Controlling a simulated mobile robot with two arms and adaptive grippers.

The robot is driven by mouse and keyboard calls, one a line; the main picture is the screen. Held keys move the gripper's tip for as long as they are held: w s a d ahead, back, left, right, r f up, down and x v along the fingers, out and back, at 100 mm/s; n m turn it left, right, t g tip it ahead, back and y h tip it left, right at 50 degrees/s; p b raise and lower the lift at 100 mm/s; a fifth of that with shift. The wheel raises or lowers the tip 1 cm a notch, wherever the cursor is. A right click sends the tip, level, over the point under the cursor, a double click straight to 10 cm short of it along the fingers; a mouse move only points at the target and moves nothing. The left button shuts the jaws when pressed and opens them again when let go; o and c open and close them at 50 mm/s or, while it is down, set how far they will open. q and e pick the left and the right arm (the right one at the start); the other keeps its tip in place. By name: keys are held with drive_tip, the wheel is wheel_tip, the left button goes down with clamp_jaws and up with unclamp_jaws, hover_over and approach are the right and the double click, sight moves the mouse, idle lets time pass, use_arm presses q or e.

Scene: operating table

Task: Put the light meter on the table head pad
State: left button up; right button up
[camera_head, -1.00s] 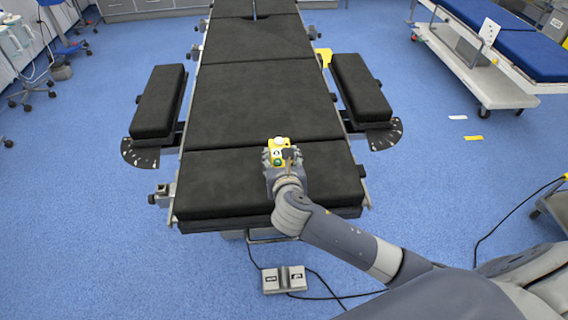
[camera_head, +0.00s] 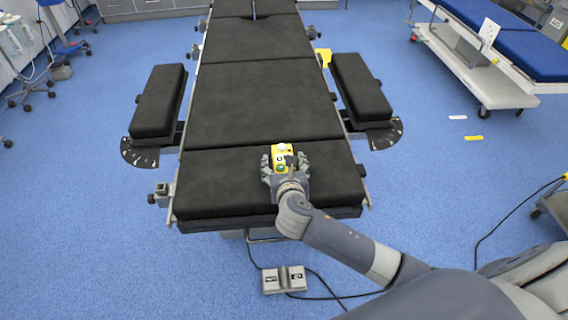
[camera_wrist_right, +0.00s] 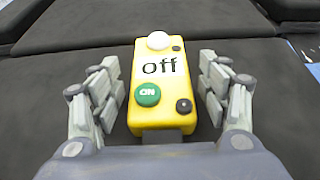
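The light meter is a yellow box (camera_head: 283,158) with a white dome, an "off" display and a green ON button. It lies on the black pad (camera_head: 222,185) at the near end of the operating table; I take this as the head pad. In the right wrist view the meter (camera_wrist_right: 160,88) sits between the fingers of my right gripper (camera_wrist_right: 164,90), with narrow gaps on both sides. The right gripper (camera_head: 285,162) is open around it, over the pad. My left gripper is in neither view.
The table's middle pad (camera_head: 262,105) is bare. Side arm pads (camera_head: 158,102) and (camera_head: 361,88) flank it. A foot pedal (camera_head: 284,280) with cables lies on the floor before the table. A blue-topped trolley (camera_head: 480,75) stands at the upper right.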

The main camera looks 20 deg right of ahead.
drive_tip(key=shift+r, duration=0.2)
drive_tip(key=v, duration=1.2)
drive_tip(key=shift+p, duration=0.35)
